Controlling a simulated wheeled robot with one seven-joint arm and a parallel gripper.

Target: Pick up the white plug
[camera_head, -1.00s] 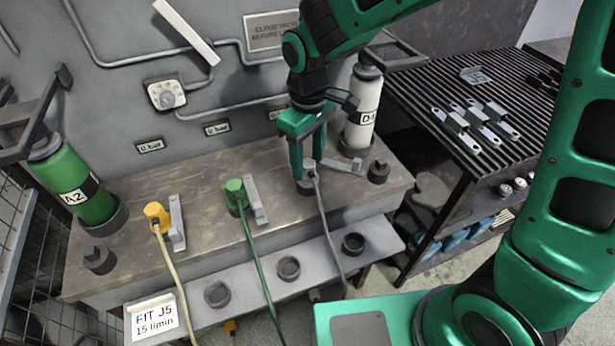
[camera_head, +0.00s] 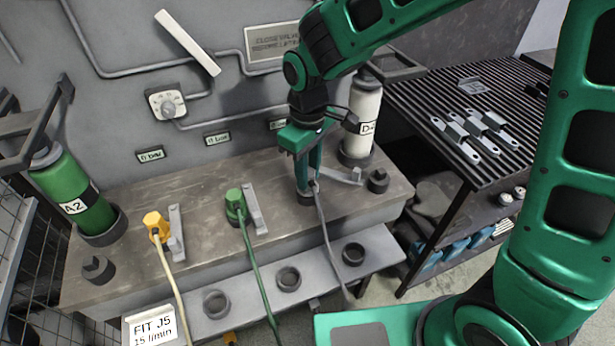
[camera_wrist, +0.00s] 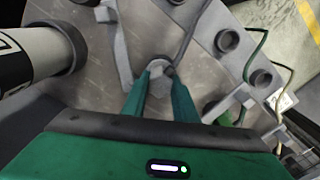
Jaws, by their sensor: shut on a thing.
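My gripper (camera_head: 309,189) points down and is shut on the plug, over a dark round socket (camera_head: 305,199) on the bench. I cannot tell whether the plug is seated in it or just above it. A yellow plug (camera_head: 156,224) and a green plug (camera_head: 235,203), each with its own cable, stand further left.
A grey lever bracket (camera_head: 343,175) lies just right of my fingers. A white cylinder D (camera_head: 361,118) stands close behind. A green cylinder A2 (camera_head: 78,203) is at left. Empty cups line the lower ledge (camera_head: 252,291). A slatted table (camera_head: 420,92) holds metal brackets (camera_head: 455,137).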

